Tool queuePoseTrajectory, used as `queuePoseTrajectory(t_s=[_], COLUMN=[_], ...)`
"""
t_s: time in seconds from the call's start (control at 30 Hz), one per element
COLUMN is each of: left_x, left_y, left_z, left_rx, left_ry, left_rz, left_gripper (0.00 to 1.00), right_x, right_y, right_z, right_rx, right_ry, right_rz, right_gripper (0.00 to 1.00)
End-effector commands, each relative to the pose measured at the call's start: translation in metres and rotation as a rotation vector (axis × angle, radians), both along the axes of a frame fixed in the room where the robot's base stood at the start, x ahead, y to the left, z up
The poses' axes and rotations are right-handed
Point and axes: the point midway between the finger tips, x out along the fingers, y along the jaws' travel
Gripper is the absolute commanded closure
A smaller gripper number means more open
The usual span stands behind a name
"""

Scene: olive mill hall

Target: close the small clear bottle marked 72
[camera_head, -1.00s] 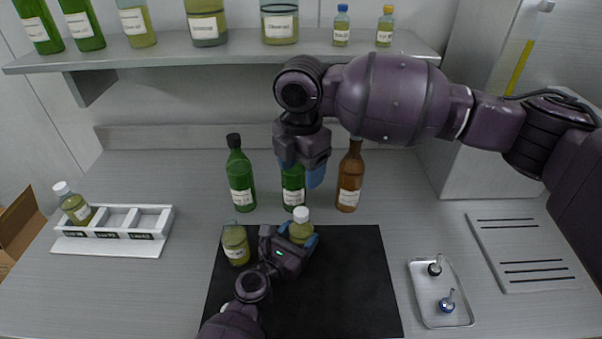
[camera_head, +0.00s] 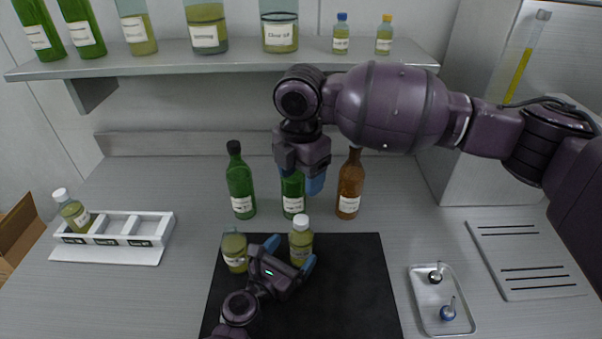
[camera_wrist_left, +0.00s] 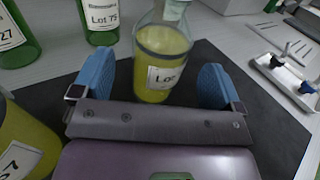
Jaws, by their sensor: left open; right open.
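Two small clear bottles of yellow-green liquid stand on the black mat. The white-capped bottle (camera_head: 301,247) is upright; its label (camera_wrist_left: 166,77) reads "Lot" with the number hidden or unclear. The other bottle (camera_head: 235,254), to its left, shows no coloured cap; a "7" is legible on its label in the left wrist view (camera_wrist_left: 22,165). I cannot tell which is 72. My left gripper (camera_head: 290,254) is open, its blue fingers spread on either side of the white-capped bottle, with gaps visible in the wrist view (camera_wrist_left: 157,82). My right gripper (camera_head: 314,183) is open and empty, above and behind that bottle.
Green bottles (camera_head: 240,183) and a brown bottle (camera_head: 349,185) stand behind the mat (camera_head: 350,290). A white rack (camera_head: 150,228) holds one bottle at left. A metal tray (camera_head: 425,300) with two small stoppers lies at right. The mat's right side is clear.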

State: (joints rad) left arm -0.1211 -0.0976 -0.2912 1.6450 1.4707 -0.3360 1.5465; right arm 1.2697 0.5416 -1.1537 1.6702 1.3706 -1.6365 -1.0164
Motion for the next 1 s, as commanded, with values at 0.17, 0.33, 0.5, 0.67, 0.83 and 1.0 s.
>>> queuePoseTrajectory(t_s=[0.17,0.33,0.5,0.67,0.83,1.0], left_x=[-0.029,-0.049,-0.06,-0.063,-0.063,-0.062], left_y=[0.019,0.033,0.04,0.041,0.041,0.041], left_z=[-0.002,-0.001,-0.001,0.0,0.0,0.0], left_rx=[0.002,0.002,0.001,0.0,0.001,0.001], left_ry=[0.001,0.0,0.0,0.0,-0.001,0.0], left_rz=[0.0,0.0,-0.001,-0.001,-0.001,-0.001], left_gripper=[0.08,0.08,0.08,0.08,0.08,0.08], right_x=[0.0,0.0,0.0,0.0,0.0,0.0], right_y=[0.0,0.0,0.0,0.0,0.0,0.0], right_z=[-0.002,-0.005,-0.006,-0.006,-0.006,-0.006], right_rx=[0.0,0.0,0.0,0.0,0.0,0.0], right_ry=[0.0,0.0,-0.001,-0.001,-0.001,-0.001], right_rz=[0.0,0.0,0.0,0.0,0.0,0.0], right_gripper=[0.36,0.36,0.36,0.36,0.36,0.36])
